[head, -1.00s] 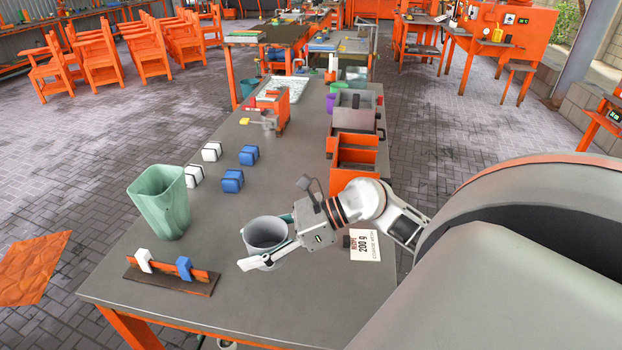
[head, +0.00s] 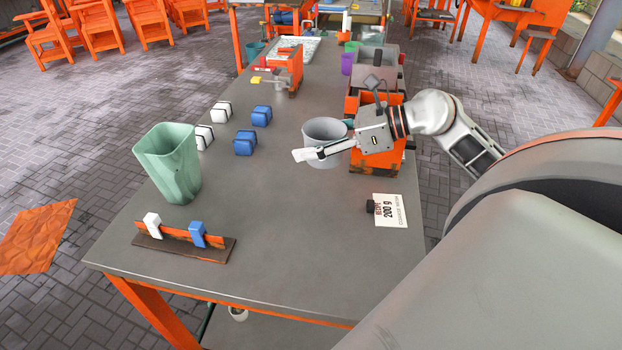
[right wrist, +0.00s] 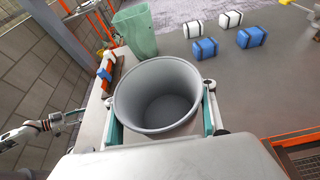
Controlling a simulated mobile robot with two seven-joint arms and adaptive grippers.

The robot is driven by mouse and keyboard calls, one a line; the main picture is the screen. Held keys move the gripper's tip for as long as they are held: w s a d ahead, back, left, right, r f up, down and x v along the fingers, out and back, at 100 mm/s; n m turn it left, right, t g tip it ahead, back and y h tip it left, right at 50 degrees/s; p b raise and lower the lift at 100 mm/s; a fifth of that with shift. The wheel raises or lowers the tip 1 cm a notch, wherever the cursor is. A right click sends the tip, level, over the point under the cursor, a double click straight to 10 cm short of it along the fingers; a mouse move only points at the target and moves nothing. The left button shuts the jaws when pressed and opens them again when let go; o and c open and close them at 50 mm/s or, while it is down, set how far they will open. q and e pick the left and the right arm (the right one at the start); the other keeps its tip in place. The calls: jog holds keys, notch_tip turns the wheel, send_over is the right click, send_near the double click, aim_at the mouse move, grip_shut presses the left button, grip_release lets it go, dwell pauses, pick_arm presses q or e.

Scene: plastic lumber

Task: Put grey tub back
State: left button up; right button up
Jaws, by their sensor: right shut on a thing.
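The grey tub (head: 324,134) is a round, open-topped cup, upright and empty inside as far as the right wrist view (right wrist: 158,92) shows. In the head view the tub is over the right part of the grey table (head: 290,240), just left of an orange box (head: 376,160). I cannot tell whether its base touches the table. My left gripper is not in the head view; a pale arm part (right wrist: 40,128) shows at the left of the right wrist view.
A green bin (head: 168,165) stands on the left, behind a rack (head: 180,240) with a white and a blue clip. Several white and blue blocks (head: 244,143) lie mid-left. The table's front middle is clear.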

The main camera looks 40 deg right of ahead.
aim_at(311, 192)
notch_tip(311, 192, down, 11)
jog(key=shift+r+b, duration=0.15)
jog(key=shift+b, duration=0.2)
jog(key=shift+f, duration=0.25)
jog(key=o, duration=1.2)
jog(key=shift+r, duration=0.1)
